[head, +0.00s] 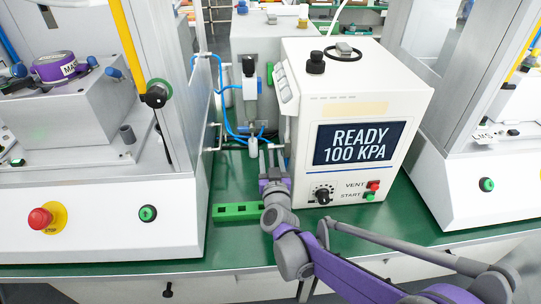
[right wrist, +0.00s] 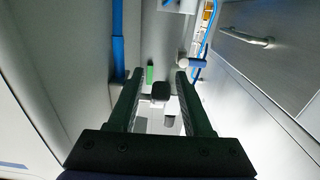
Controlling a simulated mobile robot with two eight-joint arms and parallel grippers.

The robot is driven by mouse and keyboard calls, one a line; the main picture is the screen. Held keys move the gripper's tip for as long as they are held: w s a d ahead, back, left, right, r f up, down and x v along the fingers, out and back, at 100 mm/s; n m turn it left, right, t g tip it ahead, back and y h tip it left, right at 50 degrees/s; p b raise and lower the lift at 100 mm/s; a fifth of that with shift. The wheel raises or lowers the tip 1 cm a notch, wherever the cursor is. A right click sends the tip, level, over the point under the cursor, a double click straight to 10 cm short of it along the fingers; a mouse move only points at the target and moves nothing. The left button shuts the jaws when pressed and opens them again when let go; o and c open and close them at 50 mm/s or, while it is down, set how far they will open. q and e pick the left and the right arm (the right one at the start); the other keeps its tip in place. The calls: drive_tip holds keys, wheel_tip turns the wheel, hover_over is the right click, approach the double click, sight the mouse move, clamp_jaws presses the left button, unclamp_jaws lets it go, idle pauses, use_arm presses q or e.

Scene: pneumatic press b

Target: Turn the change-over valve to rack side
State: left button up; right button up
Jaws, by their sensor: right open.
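My right gripper (head: 271,152) reaches into the gap between the left press and the white tester box, pointing away from me. In the right wrist view its two dark fingers (right wrist: 157,82) are apart with nothing gripped. A small black handle or knob (right wrist: 161,90) on a pale body shows ahead between the fingers, apart from them. It looks like the change-over valve, but which side it points to cannot be told. In the head view, a fitting with a black top (head: 249,66) and blue tubes stands behind the gripper. My left gripper is not in view.
The white tester box (head: 411,108) reads READY 100 KPA, close on the gripper's right. The left press (head: 100,222) bounds the gap's other side. Blue tubes (head: 219,75) run through it. A green slotted block (head: 237,211) lies on the green bench near my forearm.

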drive_tip(key=shift+w, duration=0.65)
clamp_jaws()
